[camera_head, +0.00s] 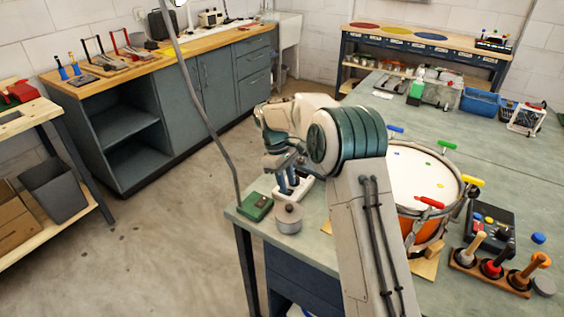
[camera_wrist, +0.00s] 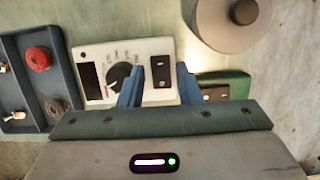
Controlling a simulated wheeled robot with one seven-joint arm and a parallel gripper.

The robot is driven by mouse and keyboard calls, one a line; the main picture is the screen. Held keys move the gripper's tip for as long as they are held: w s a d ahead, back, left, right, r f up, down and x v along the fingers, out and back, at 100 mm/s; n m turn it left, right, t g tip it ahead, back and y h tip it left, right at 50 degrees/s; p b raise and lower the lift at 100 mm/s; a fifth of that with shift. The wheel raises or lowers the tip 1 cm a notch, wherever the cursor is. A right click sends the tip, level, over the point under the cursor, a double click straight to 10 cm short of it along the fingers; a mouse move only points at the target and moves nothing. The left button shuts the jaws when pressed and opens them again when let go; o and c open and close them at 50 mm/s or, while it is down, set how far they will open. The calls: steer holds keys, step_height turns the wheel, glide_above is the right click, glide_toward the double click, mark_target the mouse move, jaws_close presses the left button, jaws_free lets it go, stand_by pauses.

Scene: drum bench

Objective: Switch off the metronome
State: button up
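The metronome appears to be the white box with a dark display, a round black dial and a black switch plate; it fills the upper middle of the wrist view (camera_wrist: 148,48). In the head view its white casing (camera_head: 305,186) shows near the bench's left corner, partly hidden by my gripper (camera_head: 285,175). In the wrist view my gripper (camera_wrist: 160,72) has two blue fingers apart with nothing between them. The switch plate (camera_wrist: 162,76) appears between the fingertips. I cannot tell whether the fingers touch the casing, or which way the switch is set.
A green box (camera_head: 255,206) and a round grey tin (camera_head: 288,218) stand close by. A drum (camera_head: 423,178) and a mallet rack (camera_head: 490,270) stand to the right.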

steer(key=v, duration=1.2)
steer(key=shift+r, duration=0.2)
steer(key=s+d+r+m+t+y, duration=0.1)
steer(key=s+d+r+m, duration=0.2)
steer(key=s+d, duration=0.35)
steer(key=s+d+r+m+t, duration=0.1)
steer(key=s+d+r+m, duration=0.15)
steer(key=s, duration=0.65)
steer(key=s+d+f+m+t, duration=0.1)
steer(key=s+d+f+m, duration=0.2)
steer(key=s, duration=0.6)
steer(key=s+d+f+m+t+y, duration=0.1)
steer(key=s+d+f+m, duration=0.2)
steer(key=s, duration=0.6)
steer(key=shift+s+d+t+y, duration=0.25)
steer(key=shift+s+t+y, duration=0.05)
steer(key=shift+s, duration=0.1)
